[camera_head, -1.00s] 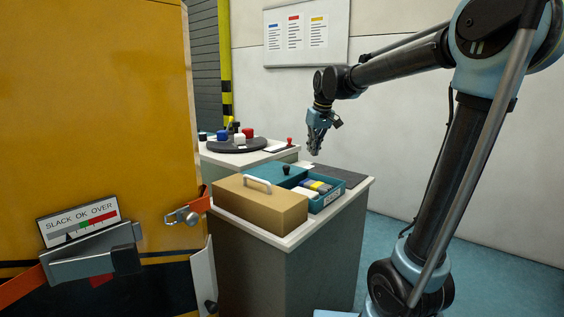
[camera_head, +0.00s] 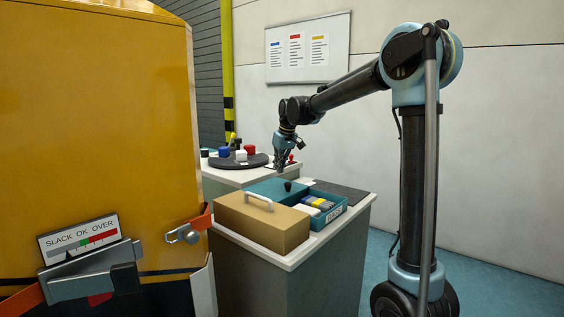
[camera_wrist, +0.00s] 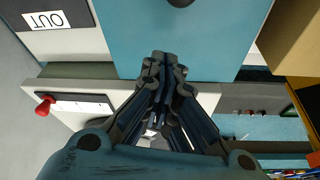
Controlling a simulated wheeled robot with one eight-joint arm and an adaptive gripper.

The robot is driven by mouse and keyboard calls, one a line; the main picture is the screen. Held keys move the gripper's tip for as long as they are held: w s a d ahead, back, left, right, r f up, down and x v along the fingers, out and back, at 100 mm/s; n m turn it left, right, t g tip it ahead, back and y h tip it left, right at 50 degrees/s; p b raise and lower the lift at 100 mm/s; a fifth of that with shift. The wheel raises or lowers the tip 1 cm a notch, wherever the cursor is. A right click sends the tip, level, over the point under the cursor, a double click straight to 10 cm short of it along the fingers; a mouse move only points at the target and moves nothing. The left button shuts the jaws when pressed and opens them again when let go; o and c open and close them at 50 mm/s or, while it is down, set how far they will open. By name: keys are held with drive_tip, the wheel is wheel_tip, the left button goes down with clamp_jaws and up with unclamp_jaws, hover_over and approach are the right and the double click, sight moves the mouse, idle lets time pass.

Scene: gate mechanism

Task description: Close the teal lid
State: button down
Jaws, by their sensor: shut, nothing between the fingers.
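The teal lid (camera_head: 268,188) lies flat on the back left part of a teal box (camera_head: 328,219), with a black knob (camera_head: 288,186) standing on it. The box's front right part is uncovered and shows blue, yellow and white blocks (camera_head: 318,205). My gripper (camera_head: 281,170) points down just above and slightly left of the knob in the head view. In the wrist view, my gripper (camera_wrist: 163,57) is shut and empty over the teal lid (camera_wrist: 205,35).
A tan case (camera_head: 262,222) with a pale handle stands close in front of the lid. A dark mat (camera_head: 342,192) lies behind right. A round dark tray (camera_head: 238,160) and a red knob (camera_wrist: 45,105) are behind. A large yellow cabinet (camera_head: 95,130) stands at left.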

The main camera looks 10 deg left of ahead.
sight(283, 189)
drive_tip(key=x, duration=0.3)
drive_tip(key=shift+w+a+f, duration=0.1)
drive_tip(key=shift+f, duration=0.5)
drive_tip(key=shift+s+d, duration=1.4)
drive_tip(key=shift+s, duration=0.05)
drive_tip(key=shift+r, duration=0.1)
drive_tip(key=shift+s, duration=0.1)
